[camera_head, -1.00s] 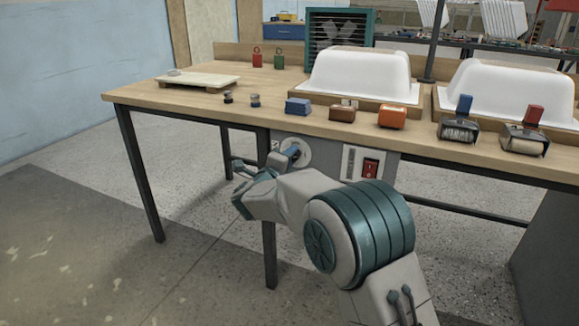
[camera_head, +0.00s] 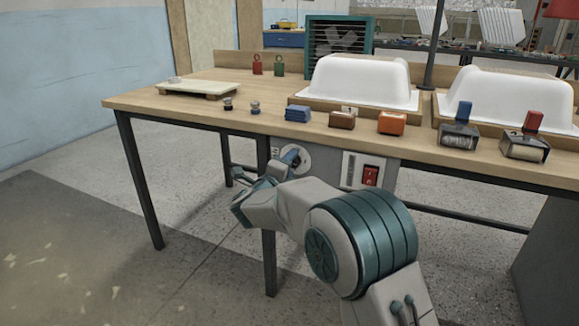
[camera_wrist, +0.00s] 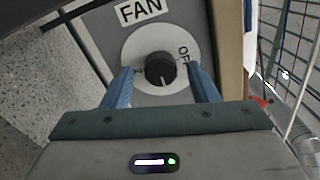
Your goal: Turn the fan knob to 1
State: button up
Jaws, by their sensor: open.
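The fan knob (camera_wrist: 160,70) is a dark round knob with a pale pointer line, on a white round dial (camera_wrist: 142,42) under a FAN label (camera_wrist: 139,11). In the wrist view the pointer line faces down the picture and OFF is printed at the dial's right. In the head view the dial (camera_head: 304,163) is on the panel under the table edge, partly covered by my gripper (camera_head: 268,171).
A red rocker switch (camera_head: 371,175) is on the panel right of the dial. A table leg (camera_head: 268,225) stands below my gripper.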

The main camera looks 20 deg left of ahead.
jog(key=s+a+p, duration=0.1)
jog(key=s+p, duration=0.2)
jog(key=s, duration=1)
jog(key=shift+s, duration=0.25)
jog(key=w+d+r+n+g+y+p, duration=0.1)
jog(key=d+r+n+y+p, duration=0.15)
jog(key=r+p, duration=0.3)
jog(key=w+d+r+n+g+y+p, duration=0.1)
jog(key=w+d+r+n+y+p, duration=0.1)
jog(key=d+r+n+p, duration=0.35)
jog(key=w+d+r+n+g+y+p, duration=0.1)
jog(key=d+r+n+y+p, duration=0.15)
jog(key=r, duration=0.55)
jog(key=s+d+r+n+g+p, duration=0.45)
jog(key=d+r+p, duration=0.25)
jog(key=d+p, duration=0.25)
jog(key=s+d+r+n+g+h+p, duration=0.2)
jog(key=s+d+p, duration=0.4)
jog(key=s+d, duration=0.4)
jog(key=s+d+r+n+g+h+p, duration=0.3)
jog(key=s+d+p, duration=0.4)
jog(key=s+d, duration=0.4)
jog(key=n+g, duration=0.1)
jog(key=g, duration=0.1)
jog(key=shift+s+d+r+g, duration=0.25)
jog(key=shift+s+d+g, duration=0.05)
jog(key=shift+s+g, duration=0.1)
